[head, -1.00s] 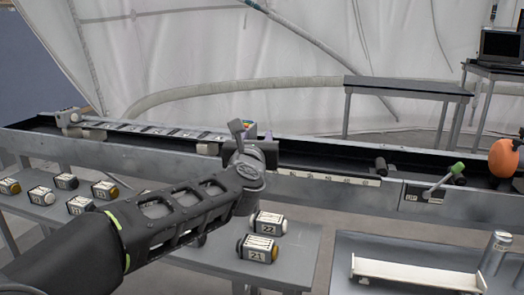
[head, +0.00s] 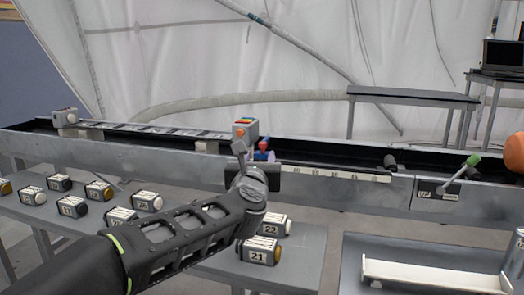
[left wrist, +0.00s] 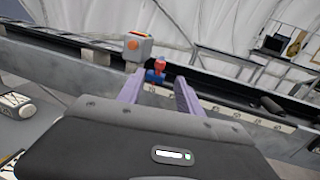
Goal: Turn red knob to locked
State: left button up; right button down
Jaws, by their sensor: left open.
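The small red knob (head: 263,144) sits on a blue base at the long grey trough, just beyond my left gripper. It also shows in the left wrist view (left wrist: 159,64), between the two fingers in the picture and ahead of their tips. My left gripper (head: 254,158) is open and empty, with its fingers pointing at the trough; in the left wrist view (left wrist: 159,77) the fingers stand apart on either side of the knob. I cannot tell whether they touch it. The knob's lower part is partly hidden. My right gripper is not in view.
A grey box (head: 244,126) with an orange button and coloured top stands just left of the knob. A green-handled lever (head: 472,162) is at the right on the trough front. Several numbered blocks (head: 260,250) lie on the lower table. A white tray part (head: 430,277) lies at right.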

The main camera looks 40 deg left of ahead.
aim_at(263, 146)
pick_arm(q)
jog(key=shift+x, duration=3.9)
grip_shut()
